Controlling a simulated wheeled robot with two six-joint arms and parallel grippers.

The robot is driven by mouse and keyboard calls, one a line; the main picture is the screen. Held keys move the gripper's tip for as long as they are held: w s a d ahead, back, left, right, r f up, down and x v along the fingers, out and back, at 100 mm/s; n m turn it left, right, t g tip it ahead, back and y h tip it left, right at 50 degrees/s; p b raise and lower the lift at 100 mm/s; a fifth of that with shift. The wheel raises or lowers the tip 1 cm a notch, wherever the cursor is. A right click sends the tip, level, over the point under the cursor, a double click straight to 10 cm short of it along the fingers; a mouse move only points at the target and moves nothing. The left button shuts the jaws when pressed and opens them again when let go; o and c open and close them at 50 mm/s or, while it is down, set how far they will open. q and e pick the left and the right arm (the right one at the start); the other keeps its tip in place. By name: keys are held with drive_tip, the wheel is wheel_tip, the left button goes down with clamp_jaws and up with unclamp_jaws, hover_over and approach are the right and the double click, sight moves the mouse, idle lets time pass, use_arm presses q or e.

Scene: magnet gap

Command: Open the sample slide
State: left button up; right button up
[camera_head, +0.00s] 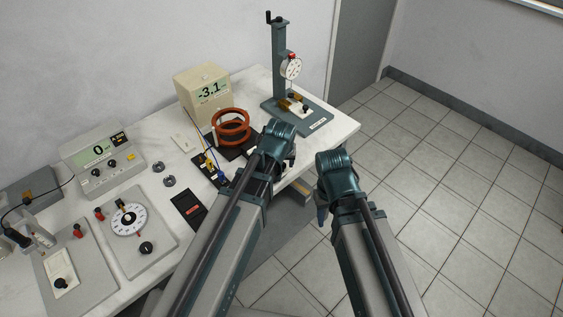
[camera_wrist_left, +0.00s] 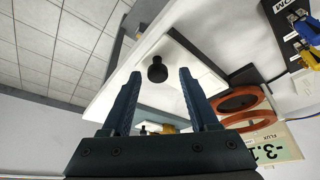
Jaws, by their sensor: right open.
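A round black knob (camera_wrist_left: 156,70) stands on a white surface in the left wrist view; I take it to be the sample slide's handle, though no label shows there. My left gripper (camera_wrist_left: 158,88) is open, with its two dark blue fingers either side of the knob in the picture and no visible contact. In the head view my left gripper (camera_head: 288,160) is over the bench's right front part and hides what lies below it. My right gripper (camera_head: 322,212) is open and empty, pointing down beyond the bench's front edge.
Orange-red coils (camera_head: 231,126) stand left of my left gripper, before a beige meter (camera_head: 203,92) reading -3.1. A dial gauge stand (camera_head: 281,60) is at the bench's far right corner. Other instruments, such as a grey meter (camera_head: 98,158), fill the left. Tiled floor (camera_head: 460,170) is open at right.

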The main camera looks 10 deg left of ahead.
use_arm(q)
drive_tip(key=shift+r, duration=0.1)
drive_tip(key=p+v, duration=1.2)
drive_tip(key=v, duration=0.1)
drive_tip(key=shift+s+r+p, duration=0.15)
drive_tip(key=shift+r+p, duration=0.2)
drive_tip(key=shift+p, duration=0.05)
drive_tip(key=s+d+f+m+g, duration=0.1)
drive_tip(key=s+m+g, duration=0.1)
drive_tip(key=s, duration=0.3)
drive_tip(key=s+d+f+m+g+b, duration=0.1)
drive_tip(key=s+d+f+m+g, duration=0.1)
drive_tip(key=s, duration=0.4)
drive_tip(key=shift+s+d+m+g+y, duration=0.2)
drive_tip(key=shift+m+g+y, duration=0.1)
drive_tip(key=shift+m, duration=0.3)
drive_tip(key=shift+w, duration=0.1)
idle(0.4)
